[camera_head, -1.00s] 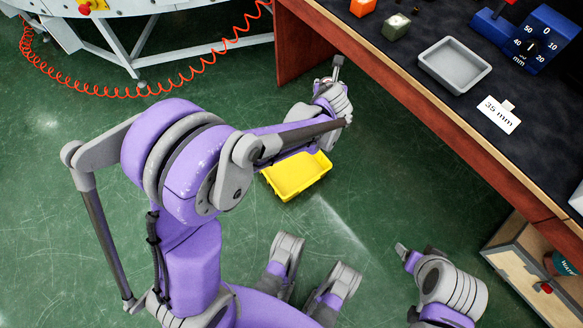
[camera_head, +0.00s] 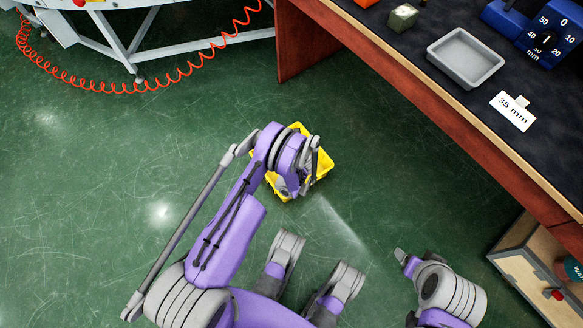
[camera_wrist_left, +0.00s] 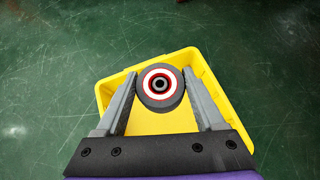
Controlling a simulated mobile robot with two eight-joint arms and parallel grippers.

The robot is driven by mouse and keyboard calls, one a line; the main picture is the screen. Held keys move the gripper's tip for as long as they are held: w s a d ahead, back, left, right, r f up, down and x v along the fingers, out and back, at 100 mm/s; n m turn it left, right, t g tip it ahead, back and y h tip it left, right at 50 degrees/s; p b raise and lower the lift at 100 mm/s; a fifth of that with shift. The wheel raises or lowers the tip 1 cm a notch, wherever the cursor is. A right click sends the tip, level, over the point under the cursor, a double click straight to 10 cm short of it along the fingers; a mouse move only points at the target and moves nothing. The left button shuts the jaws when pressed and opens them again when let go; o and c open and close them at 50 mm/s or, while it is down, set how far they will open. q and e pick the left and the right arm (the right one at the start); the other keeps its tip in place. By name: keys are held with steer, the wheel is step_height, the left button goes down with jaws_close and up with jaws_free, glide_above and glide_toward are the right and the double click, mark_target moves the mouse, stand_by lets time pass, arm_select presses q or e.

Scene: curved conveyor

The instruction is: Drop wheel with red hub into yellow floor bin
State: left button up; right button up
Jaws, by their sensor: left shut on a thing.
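The wheel (camera_wrist_left: 160,84) has a dark grey tyre and a white face with red rings around a dark centre hole. My left gripper (camera_wrist_left: 160,80) is shut on the wheel, one finger on each side, in the left wrist view. The yellow floor bin (camera_wrist_left: 106,92) lies below the wheel and looks empty where it shows. In the head view the yellow bin (camera_head: 325,163) is partly covered by my left arm, which hides the wheel and the left fingers. My right gripper (camera_head: 402,254) hangs low at the right, away from the bin; its jaws are unclear.
The workbench (camera_head: 420,97) runs along the upper right, with a grey tray (camera_head: 466,57) and a "35 mm" card (camera_head: 513,110) on it. A wooden drawer unit (camera_head: 530,270) is at lower right. A coiled red hose (camera_head: 60,82) hangs at upper left. Green floor around the bin is clear.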

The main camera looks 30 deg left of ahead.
arm_select(q)
steer(key=f, duration=0.1)
steer(key=s+f, duration=0.1)
steer(key=a+f, duration=0.1)
steer(key=shift+s+f, duration=0.1)
steer(key=shift+s, duration=0.15)
steer(key=shift+d+f+b, duration=0.1)
steer(key=shift+f+b, duration=1.45)
steer(key=shift+f, duration=1.2)
arm_select(e)
steer(key=shift+s+x, duration=0.15)
steer(key=shift+x, duration=0.5)
steer(key=shift+s+x, duration=0.15)
steer(key=shift+x, duration=0.5)
arm_select(q)
steer(key=o, duration=1.5)
steer(key=shift+o, duration=0.2)
steer(key=shift+d+r, duration=0.1)
steer(key=shift+r, duration=0.05)
